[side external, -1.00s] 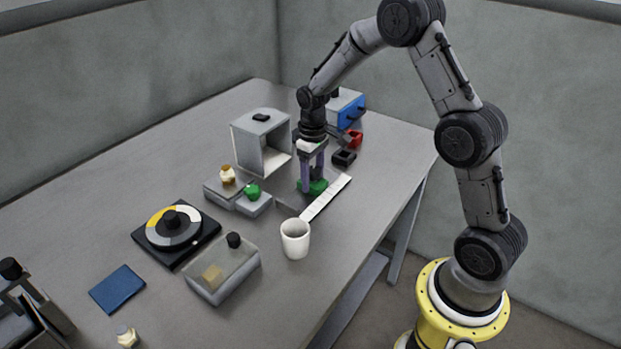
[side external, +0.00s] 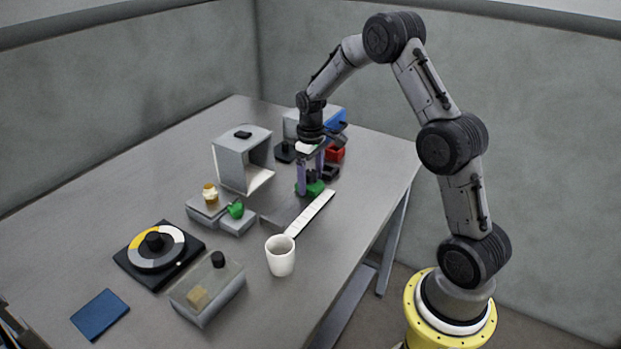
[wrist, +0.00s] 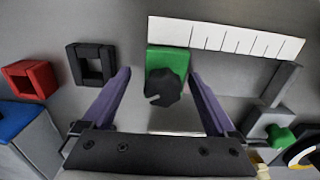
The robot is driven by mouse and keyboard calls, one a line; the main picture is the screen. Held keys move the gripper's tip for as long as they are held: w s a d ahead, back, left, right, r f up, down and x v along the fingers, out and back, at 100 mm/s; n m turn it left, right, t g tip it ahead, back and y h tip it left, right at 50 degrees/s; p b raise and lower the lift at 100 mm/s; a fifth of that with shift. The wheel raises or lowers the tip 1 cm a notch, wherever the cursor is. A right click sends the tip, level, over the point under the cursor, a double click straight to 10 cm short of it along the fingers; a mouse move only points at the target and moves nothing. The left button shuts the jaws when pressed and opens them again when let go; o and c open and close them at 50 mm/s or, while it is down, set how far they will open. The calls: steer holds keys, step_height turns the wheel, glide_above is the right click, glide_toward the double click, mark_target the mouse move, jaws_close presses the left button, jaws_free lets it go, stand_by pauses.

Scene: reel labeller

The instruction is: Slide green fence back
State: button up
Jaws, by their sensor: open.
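The green fence (side external: 316,187) stands beside the far end of the white marked strip (side external: 311,213). In the wrist view the green fence (wrist: 168,60) carries a dark knob (wrist: 163,88) and lies at the strip's left end (wrist: 168,31). My gripper (side external: 310,186) is low over the fence with its jaws open. In the wrist view its two purple fingers straddle the fence. The right finger is at or very near the fence's right edge; a gap shows on the left. Whether the right finger touches is unclear.
A black square frame (wrist: 92,64) and a red one (wrist: 30,79) lie left of the fence in the wrist view. A grey bar (wrist: 281,84) lies to the right. A white mug (side external: 281,257) stands off the strip's near end. A grey open box (side external: 243,160) stands behind.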

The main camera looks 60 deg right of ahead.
step_height(320, 180, up, 14)
stand_by(0.6)
steer(key=shift+a+f, duration=0.1)
steer(key=s+a+r+n+t, duration=0.2)
steer(key=s+a+r+t, duration=0.2)
steer(key=s+a+r, duration=0.75)
steer(key=s+a+f+m, duration=0.1)
steer(key=s+a+f, duration=0.2)
steer(key=s, duration=0.4)
steer(key=s+a+f+m+t, duration=0.1)
steer(key=s+a+f, duration=0.1)
steer(key=s, duration=0.5)
steer(key=shift+a+f+t, duration=0.3)
steer(key=shift+a+f, duration=0.1)
steer(key=shift+a, duration=0.3)
